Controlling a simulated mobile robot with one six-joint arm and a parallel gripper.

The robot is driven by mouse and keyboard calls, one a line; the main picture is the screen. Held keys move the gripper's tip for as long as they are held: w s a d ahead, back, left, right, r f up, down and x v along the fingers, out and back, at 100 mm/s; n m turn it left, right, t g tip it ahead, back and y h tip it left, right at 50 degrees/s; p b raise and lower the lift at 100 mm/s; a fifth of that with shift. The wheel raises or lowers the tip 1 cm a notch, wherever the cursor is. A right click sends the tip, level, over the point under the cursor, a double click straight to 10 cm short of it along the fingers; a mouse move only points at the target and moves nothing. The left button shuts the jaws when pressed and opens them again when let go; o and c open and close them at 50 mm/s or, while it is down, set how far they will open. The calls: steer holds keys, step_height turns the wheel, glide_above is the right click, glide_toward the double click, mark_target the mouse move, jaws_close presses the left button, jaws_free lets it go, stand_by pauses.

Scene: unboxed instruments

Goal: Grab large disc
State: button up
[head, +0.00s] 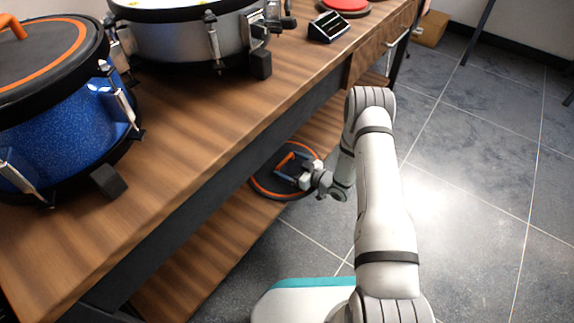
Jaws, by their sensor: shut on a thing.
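The large disc (264,184) is black with an orange ring near its rim. It is at the lower shelf, below the bench's front edge, and part of it reaches past the shelf edge over the floor. I cannot tell whether it rests on the shelf or is lifted. My gripper (288,166) is over the disc's middle, shut on its orange handle. The fingers and wrist hide part of the handle and the disc's right side.
A similar black disc with an orange ring and handle (45,55) tops a blue drum (70,140) on the bench (190,120). A silver drum (185,38), small dark device (329,27) and red pad (345,4) stand further back. Tiled floor (470,190) on the right is clear.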

steer(key=o, duration=0.9)
steer(key=shift+c, duration=0.2)
steer(key=shift+s+d+r, duration=0.1)
steer(key=shift+s+d, duration=0.05)
steer(key=shift+d, duration=0.05)
steer(key=p+v, duration=0.3)
steer(key=v, duration=0.3)
steer(key=shift+s+d, duration=0.1)
steer(key=shift+d, duration=0.1)
steer(key=shift+s+d, duration=0.3)
steer(key=shift+s, duration=0.05)
